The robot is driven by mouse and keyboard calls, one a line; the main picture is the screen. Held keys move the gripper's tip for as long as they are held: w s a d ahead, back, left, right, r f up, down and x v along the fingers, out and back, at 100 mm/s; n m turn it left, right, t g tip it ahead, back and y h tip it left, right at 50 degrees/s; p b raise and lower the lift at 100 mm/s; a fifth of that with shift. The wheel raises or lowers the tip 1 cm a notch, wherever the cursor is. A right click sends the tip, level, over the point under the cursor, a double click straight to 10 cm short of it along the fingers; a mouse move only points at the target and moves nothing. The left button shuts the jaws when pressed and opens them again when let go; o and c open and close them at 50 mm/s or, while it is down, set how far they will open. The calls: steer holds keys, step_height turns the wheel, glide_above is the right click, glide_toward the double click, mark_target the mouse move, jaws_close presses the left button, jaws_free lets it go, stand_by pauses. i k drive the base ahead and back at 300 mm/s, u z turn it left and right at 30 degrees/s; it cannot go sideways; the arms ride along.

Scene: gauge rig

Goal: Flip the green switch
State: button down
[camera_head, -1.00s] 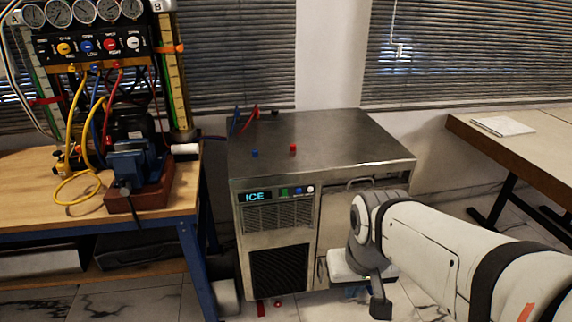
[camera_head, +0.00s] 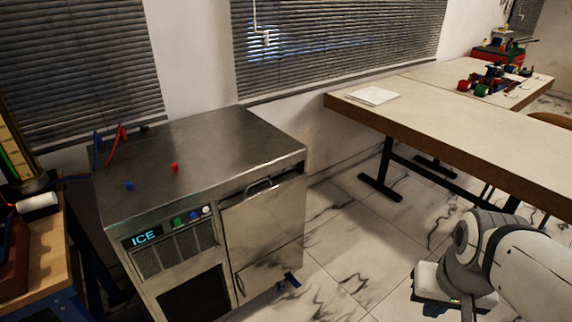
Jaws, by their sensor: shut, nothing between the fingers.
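The green switch (camera_head: 178,221) is a small green button-like piece on the front control strip of a steel ice machine (camera_head: 200,150). It sits just right of the lit "ICE" display (camera_head: 143,237), with a blue one and a white one to its right. My gripper (camera_head: 468,309) shows as a dark narrow end below the wrist at the lower right, partly cut off by the frame's bottom edge. It is shut and empty, well to the right of the machine and apart from the switch.
A blue cap (camera_head: 129,185) and a red cap (camera_head: 174,167) lie on the machine top. A wooden bench edge (camera_head: 50,270) is at left. A long table (camera_head: 430,110) stands at right. Marble-patterned floor (camera_head: 335,240) lies open between.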

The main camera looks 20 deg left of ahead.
mark_target(177, 220)
steer(key=z, duration=0.4)
steer(key=k, duration=1.2)
steer(key=u, duration=1.45)
steer(key=i, duration=1.05)
steer(key=u, duration=0.1)
